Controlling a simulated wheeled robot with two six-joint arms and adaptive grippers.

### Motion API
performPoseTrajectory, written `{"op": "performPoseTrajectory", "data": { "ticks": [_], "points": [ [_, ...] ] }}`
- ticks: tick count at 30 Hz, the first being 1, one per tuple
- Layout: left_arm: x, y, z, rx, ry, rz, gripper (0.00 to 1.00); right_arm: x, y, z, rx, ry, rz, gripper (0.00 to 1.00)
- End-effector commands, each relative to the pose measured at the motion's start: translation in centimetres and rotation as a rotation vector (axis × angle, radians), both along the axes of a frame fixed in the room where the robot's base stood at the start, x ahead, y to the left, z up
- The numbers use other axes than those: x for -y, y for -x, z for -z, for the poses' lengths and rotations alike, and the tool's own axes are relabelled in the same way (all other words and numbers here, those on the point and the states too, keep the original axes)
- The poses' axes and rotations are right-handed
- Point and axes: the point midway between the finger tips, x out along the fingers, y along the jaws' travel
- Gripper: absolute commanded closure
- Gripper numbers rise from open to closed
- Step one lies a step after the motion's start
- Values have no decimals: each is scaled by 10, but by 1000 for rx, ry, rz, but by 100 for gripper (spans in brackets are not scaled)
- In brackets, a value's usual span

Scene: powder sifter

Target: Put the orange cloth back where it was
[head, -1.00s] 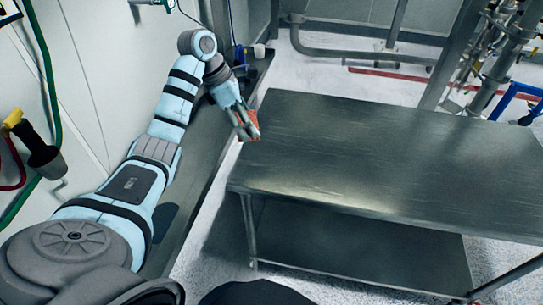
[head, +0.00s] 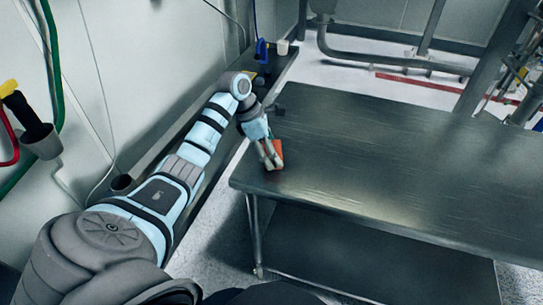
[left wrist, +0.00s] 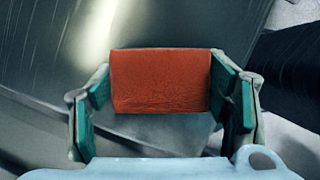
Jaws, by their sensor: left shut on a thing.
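The orange cloth (left wrist: 160,80) is a folded rectangular block held between the two green-padded fingers of my left gripper (left wrist: 168,100) in the left wrist view. In the head view, my left gripper (head: 269,164) points down near the left end of the steel table (head: 390,170). A bit of the orange cloth (head: 278,148) shows beside its fingers. The cloth is over the table's left part; whether it touches the top I cannot tell. My right gripper is not in view.
The steel tabletop is bare, with a lower shelf (head: 370,255) beneath. A narrow ledge along the left wall holds a blue item (head: 262,50) and a white cup (head: 283,46) at its far end. A dark-handled tool in a holder (head: 40,140) hangs at left. Pipes stand at the back right.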

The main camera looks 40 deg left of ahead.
Motion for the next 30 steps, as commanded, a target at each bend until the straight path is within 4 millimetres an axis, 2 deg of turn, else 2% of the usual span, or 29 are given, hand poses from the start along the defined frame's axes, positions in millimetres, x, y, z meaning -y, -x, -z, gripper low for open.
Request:
{"op": "performPoseTrajectory", "data": {
  "ticks": [1, 3, 14, 15, 18, 27, 30],
  "points": [
    [0, 1, 10, -3, 1, -2, 56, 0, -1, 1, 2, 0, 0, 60],
    [0, 1, 19, -1, 0, -1, 56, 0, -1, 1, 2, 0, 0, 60],
    [0, 1, 24, 0, -1, -1, 56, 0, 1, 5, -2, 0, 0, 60],
    [-1, 1, 23, 0, -1, -1, 23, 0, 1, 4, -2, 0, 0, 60],
    [-1, 1, 23, 0, -1, -1, 10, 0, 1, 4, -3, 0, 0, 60],
    [-1, 1, 22, 0, -1, -1, 10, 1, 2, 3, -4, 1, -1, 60],
    [-2, 1, 15, 2, -2, -2, 10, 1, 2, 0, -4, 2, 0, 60]
  ]
}}
